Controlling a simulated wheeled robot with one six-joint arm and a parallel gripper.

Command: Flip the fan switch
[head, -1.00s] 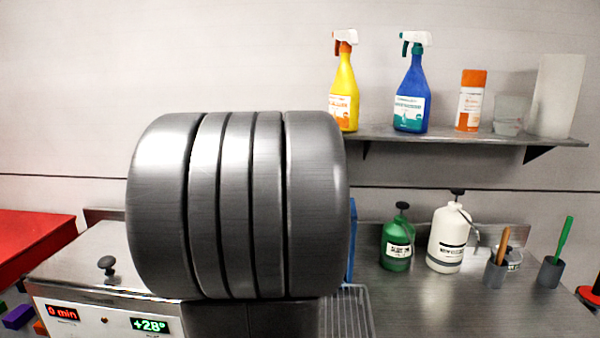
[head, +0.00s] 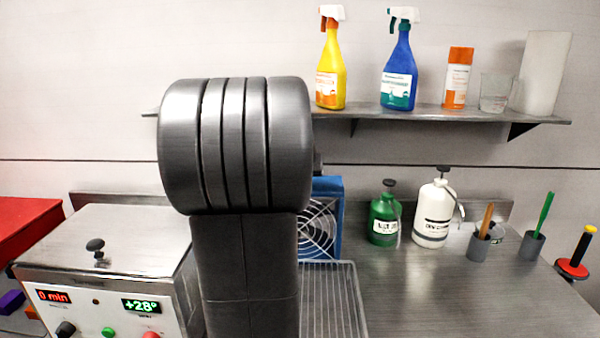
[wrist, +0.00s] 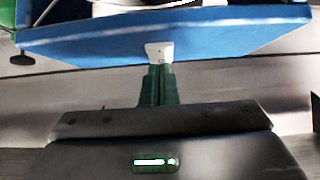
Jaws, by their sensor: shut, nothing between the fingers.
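The fan (head: 330,188) has a blue square frame and a pale grille. In the head view it stands behind my arm, which hides its left part. In the wrist view its blue body (wrist: 90,38) spans the top of the picture. The fan switch (wrist: 159,52) is a small white piece on the edge of the blue body. My gripper (wrist: 159,69) is shut and empty, its dark green fingers pointing at the switch. The fingertips overlap or nearly meet the switch's lower edge; I cannot tell if they touch. My gripper is hidden in the head view.
A wire rack (head: 333,300) lies in front of the fan. A metal heater box (head: 120,240) with displays and knobs stands left. A green bottle (head: 384,215) and white jug (head: 432,215) stand right of the fan. A shelf (head: 440,114) holds spray bottles.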

